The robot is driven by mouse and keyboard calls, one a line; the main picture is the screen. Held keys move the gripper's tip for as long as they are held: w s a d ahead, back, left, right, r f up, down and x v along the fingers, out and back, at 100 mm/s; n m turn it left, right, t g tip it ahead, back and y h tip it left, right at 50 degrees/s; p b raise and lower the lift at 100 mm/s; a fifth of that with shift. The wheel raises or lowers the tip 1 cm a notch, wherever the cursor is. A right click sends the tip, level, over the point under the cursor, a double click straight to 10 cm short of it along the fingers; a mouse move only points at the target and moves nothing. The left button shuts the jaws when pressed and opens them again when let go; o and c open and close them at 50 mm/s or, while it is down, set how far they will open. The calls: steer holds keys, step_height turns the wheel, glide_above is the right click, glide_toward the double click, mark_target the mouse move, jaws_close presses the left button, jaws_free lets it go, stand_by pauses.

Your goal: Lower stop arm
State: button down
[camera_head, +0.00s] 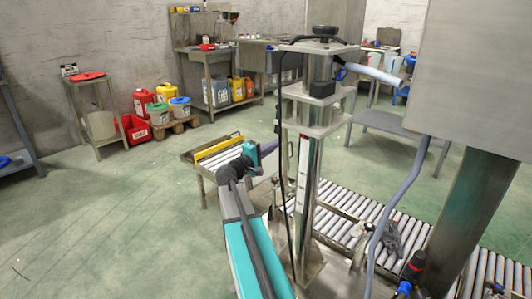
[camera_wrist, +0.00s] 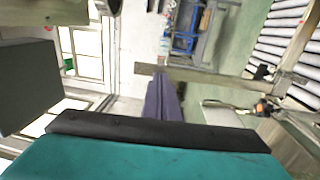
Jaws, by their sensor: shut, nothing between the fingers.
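My arm reaches up the middle of the head view, and my gripper (camera_head: 269,148) points right toward the metal column (camera_head: 306,180). In the wrist view its purple fingers (camera_wrist: 160,75) are together with nothing between them. Their tips appear close to the left end of a grey-brown bar (camera_wrist: 215,79); I cannot tell whether they touch it. This bar may be the stop arm, but I cannot tell for sure. In the head view a short metal bar (camera_head: 338,211) shows right of the column, low over the roller conveyor (camera_head: 400,230). The column may hide part of the mechanism.
A short roller section with a yellow rail (camera_head: 218,147) lies behind my gripper. A grey hose (camera_head: 393,205) hangs at the right beside a large metal cabinet (camera_head: 470,70). Jugs and buckets (camera_head: 160,113) stand at the back left. The green floor at left is clear.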

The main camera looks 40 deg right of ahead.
steer(key=shift+w+d+r, duration=0.1)
steer(key=shift+d, duration=1.25)
